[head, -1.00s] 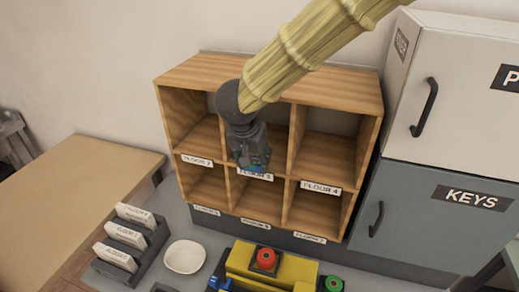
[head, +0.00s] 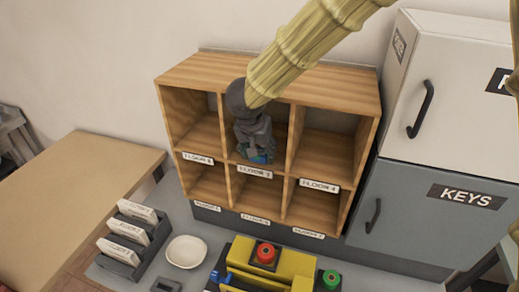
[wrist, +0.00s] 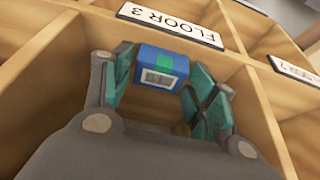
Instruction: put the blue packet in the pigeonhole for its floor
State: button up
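The blue packet (wrist: 160,68), with a green stripe and a small pale label, sits between the teal pads of my gripper (wrist: 160,84). In the head view, the packet (head: 259,159) shows as a small blue patch below my gripper (head: 257,155), just above the FLOOR 3 label (head: 254,172). My gripper is at the front of the top middle pigeonhole (head: 278,140) of the wooden rack (head: 225,70). My fingers partly hide the packet.
Wooden dividers flank the middle pigeonhole. FLOOR 2 (head: 198,158) and FLOOR 4 (head: 319,185) labels mark its neighbours. Below stand a card holder (head: 130,240), a white bowl (head: 187,251) and a yellow box (head: 255,262) with buttons. Cabinets (head: 432,210) stand close on the right.

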jog(key=shift+r, duration=0.1)
dwell(0.3)
jog(key=shift+s+r, duration=0.15)
jog(key=shift+r, duration=0.15)
jog(key=shift+b+v, duration=0.4)
jog(key=shift+v, duration=0.85)
jog(key=s+a+b, duration=0.3)
jog(key=s+b, duration=0.1)
jog(key=s, duration=0.7)
jog(key=shift+s+a, duration=0.25)
jog(key=shift+a, duration=0.1)
